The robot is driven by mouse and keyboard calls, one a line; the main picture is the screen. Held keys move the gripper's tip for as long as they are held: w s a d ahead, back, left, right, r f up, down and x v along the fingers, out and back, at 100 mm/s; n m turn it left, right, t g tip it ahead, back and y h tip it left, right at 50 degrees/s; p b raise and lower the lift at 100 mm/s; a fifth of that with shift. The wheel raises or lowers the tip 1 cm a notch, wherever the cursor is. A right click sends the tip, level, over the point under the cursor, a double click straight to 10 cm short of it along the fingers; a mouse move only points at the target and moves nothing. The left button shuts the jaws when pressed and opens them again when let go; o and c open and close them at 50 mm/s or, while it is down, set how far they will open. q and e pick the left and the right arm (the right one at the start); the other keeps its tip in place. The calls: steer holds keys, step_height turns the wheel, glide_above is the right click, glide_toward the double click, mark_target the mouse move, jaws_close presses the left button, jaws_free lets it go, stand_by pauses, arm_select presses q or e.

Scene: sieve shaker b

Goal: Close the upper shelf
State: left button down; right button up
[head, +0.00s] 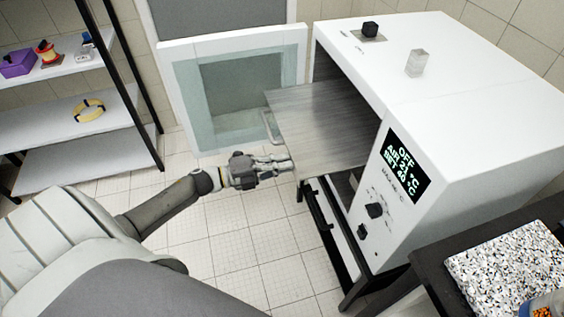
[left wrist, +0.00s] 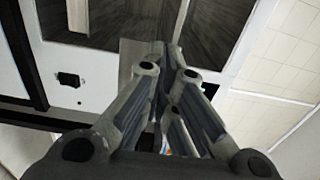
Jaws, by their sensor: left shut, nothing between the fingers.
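The upper shelf (head: 325,120), a grey metal plate with a handle on its front edge, is slid out of the white oven (head: 455,95) in the head view. The oven's glass door (head: 240,85) stands wide open to the left. My left gripper (head: 288,163) is shut and empty at the shelf's front edge, by its near corner; I cannot tell whether it touches. In the left wrist view the shut fingers (left wrist: 165,65) point toward the oven opening. My right gripper is not in view.
A rack (head: 75,125) with small items stands at the left. A dark table (head: 440,270) with a speckled block (head: 500,265) is at the lower right. The tiled floor in front is clear.

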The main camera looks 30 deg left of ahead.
mark_target(359, 143)
arm_select(q)
steer(key=shift+w+d, duration=0.1)
